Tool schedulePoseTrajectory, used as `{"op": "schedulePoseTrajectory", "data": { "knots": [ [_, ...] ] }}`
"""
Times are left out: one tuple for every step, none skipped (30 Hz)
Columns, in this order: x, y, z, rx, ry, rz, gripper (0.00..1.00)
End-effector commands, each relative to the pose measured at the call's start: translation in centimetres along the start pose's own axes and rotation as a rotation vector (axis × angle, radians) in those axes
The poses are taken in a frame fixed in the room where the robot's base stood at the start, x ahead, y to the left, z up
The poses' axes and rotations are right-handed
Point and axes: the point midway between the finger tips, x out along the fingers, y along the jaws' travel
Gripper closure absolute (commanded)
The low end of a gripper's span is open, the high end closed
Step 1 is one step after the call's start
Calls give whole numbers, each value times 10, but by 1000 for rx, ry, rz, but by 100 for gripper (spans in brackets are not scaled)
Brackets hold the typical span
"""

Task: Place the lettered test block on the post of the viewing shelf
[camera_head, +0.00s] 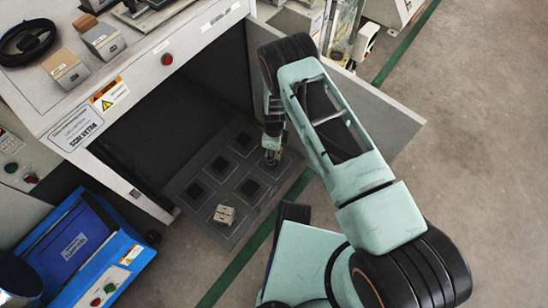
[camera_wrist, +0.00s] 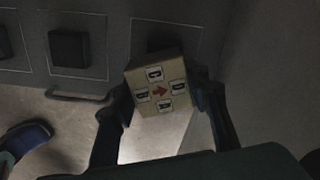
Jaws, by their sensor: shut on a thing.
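My gripper (camera_wrist: 160,98) is shut on a tan block (camera_wrist: 158,86) in the wrist view. The dark viewing shelf (camera_head: 210,224) extends from the open cabinet, with several dark square posts (camera_head: 194,190) in outlined cells. In the wrist view one post (camera_wrist: 70,48) is bare, and another is partly hidden behind the held block. In the head view my gripper (camera_head: 272,156) is over the shelf's right side; I cannot tell whether the block touches a post.
Another tan block (camera_head: 224,214) sits at the shelf's near end. A grey cabinet door (camera_head: 385,115) stands open right of the shelf. More blocks (camera_head: 65,69) and a black ring (camera_head: 27,42) lie on the cabinet top. A blue unit (camera_head: 75,245) stands lower left.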

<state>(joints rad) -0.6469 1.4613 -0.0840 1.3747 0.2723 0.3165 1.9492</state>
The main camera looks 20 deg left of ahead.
Motion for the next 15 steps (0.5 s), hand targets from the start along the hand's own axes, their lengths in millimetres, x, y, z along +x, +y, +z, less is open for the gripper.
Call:
{"op": "schedulePoseTrajectory", "data": {
  "knots": [
    [2, -2, 0, 0, 0, 0, 99],
    [4, -3, 0, 0, 0, 0, 99],
    [8, -5, 1, 0, 0, -1, 99],
    [12, -6, 1, 0, 1, 0, 99],
    [17, -5, 0, -1, 1, 1, 99],
    [23, -6, 1, -1, 1, 1, 99],
    [28, -5, 1, -2, 1, 1, 99],
    [33, -5, 0, -2, 1, 1, 99],
    [36, -5, 1, -1, 0, 0, 99],
    [37, -6, 1, -1, 0, 0, 99],
    [37, -6, 2, 0, -1, -1, 99],
    [37, -6, 2, 0, -1, -1, 99],
    [36, -6, 2, 0, -1, -1, 99],
    [36, -6, 2, 0, -1, -1, 99],
    [36, -6, 2, 0, -1, -1, 99]
  ]
}}
